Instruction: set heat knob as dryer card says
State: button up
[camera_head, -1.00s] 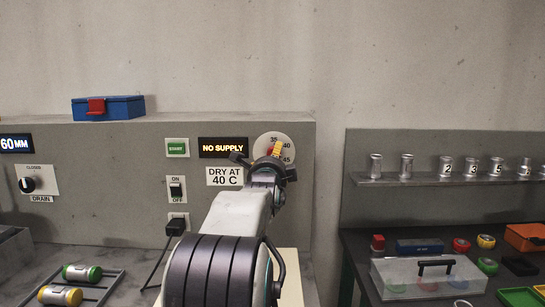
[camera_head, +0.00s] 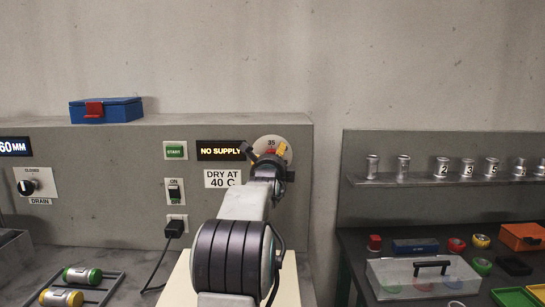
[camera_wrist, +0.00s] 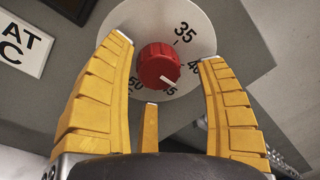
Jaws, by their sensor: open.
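The heat knob (camera_wrist: 158,66) is red, with a white pointer mark. It sits on a round white dial (camera_wrist: 205,30) marked 35, 40 and 50, with another number partly hidden ending in 5. The pointer aims down and right, near that partly hidden number. In the head view the dial (camera_head: 290,141) is partly covered by my gripper. The dryer card (camera_head: 222,179) reads "DRY AT 40 C". My gripper (camera_wrist: 172,50) is open, its yellow fingers on either side of the knob, with no clear contact.
A "NO SUPPLY" display (camera_head: 221,150) and green START button (camera_head: 176,150) are left of the dial. Below are an ON/OFF switch (camera_head: 175,191) and a black plug (camera_head: 174,229). A blue box (camera_head: 106,110) stands on the panel top. A shelf of cans is at right.

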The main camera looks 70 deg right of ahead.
jog(key=shift+d, duration=0.4)
jog(key=shift+w, duration=0.1)
jog(key=c, duration=1.2)
